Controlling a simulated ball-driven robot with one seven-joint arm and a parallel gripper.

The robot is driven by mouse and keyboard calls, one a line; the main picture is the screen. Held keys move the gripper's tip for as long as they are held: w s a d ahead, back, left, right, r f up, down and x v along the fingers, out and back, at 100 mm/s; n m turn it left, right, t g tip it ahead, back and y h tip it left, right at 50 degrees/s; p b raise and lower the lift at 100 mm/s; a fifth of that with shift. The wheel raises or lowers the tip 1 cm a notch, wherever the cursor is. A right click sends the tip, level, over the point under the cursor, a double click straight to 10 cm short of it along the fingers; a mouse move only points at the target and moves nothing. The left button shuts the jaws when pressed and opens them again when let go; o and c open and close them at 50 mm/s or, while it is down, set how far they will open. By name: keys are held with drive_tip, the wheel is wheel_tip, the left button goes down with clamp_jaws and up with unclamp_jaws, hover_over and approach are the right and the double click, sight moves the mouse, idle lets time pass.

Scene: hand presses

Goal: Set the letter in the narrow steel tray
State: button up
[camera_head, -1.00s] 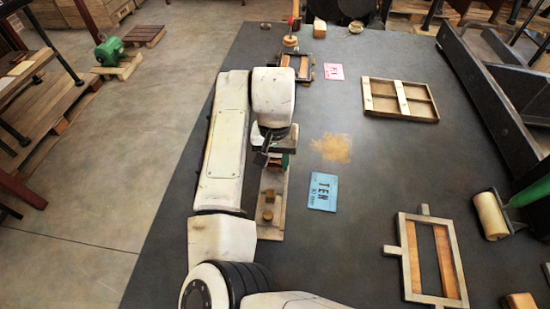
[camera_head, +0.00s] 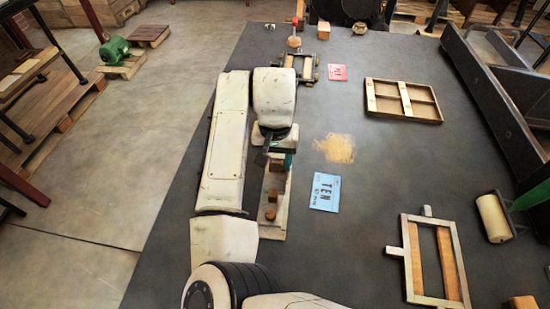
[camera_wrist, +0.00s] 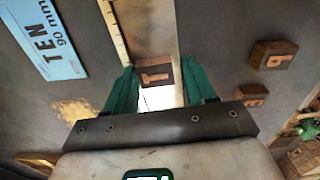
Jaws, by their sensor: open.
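The narrow steel tray (camera_head: 282,208) lies lengthwise under my arm in the head view. In the wrist view the tray (camera_wrist: 143,25) runs up from my gripper, with a ruled edge on its left wall. My gripper (camera_wrist: 160,67) is open at the tray's far end, its green fingers on either side of a wooden block with a T (camera_wrist: 154,73). The block appears to sit between the tray walls, with a gap to the right finger.
A blue TEN card (camera_head: 324,192) lies right of the tray. A wooden frame (camera_head: 433,260), a roller (camera_head: 493,217) and a divided wooden tray (camera_head: 402,100) are further right. A red card (camera_head: 337,72) lies farther back.

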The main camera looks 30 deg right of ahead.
sight(278, 163)
wheel_tip(278, 163, up, 12)
drive_tip(key=shift+s+d, duration=0.15)
drive_tip(key=shift+d, duration=0.15)
drive_tip(key=shift+f, duration=0.1)
idle(0.4)
